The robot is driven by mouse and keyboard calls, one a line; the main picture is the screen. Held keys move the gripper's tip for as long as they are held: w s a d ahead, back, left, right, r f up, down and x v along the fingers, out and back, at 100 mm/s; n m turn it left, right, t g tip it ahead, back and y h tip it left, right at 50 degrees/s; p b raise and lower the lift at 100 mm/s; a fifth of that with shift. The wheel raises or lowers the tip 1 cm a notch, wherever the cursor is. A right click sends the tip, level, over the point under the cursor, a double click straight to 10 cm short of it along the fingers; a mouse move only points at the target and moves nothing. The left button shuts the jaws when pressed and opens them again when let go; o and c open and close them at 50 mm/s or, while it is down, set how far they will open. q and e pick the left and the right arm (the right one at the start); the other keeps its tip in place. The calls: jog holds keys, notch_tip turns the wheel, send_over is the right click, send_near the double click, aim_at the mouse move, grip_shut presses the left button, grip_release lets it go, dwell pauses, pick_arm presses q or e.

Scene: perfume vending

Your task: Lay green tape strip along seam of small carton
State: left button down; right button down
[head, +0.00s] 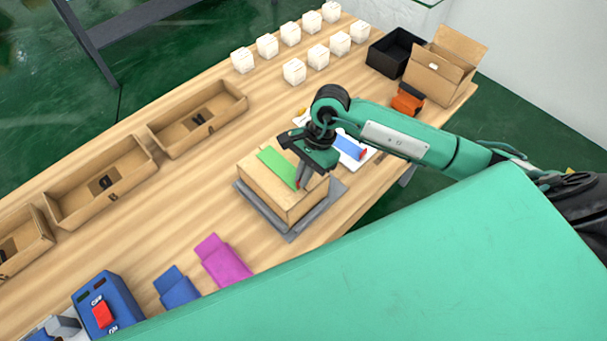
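The small carton (265,191) sits shut on a dark grey mat (334,193) near the middle of the table. A green tape strip (275,166) lies along its top face, with its lower right end at my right gripper's fingers. My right gripper (302,183) points down over the right part of the carton's top. The fingers look close together at the strip's end, but I cannot tell whether they grip it. My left gripper is not in view.
Several white boxes (294,71) stand at the back. A black bin (391,54) and an open carton (441,66) are at the far right. Open cardboard trays (101,182) line the left edge. A blue switch box (121,302), a blue pouch (175,286) and a magenta pouch (222,261) lie in front.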

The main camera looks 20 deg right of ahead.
jog(key=shift+f+b, duration=0.25)
jog(key=shift+b, duration=0.05)
dwell(0.4)
jog(key=c, duration=1.5)
grip_release()
jog(key=shift+c, duration=0.2)
jog(key=shift+r, duration=0.1)
jog(key=shift+r+p, duration=1.25)
jog(key=shift+r, duration=1.7)
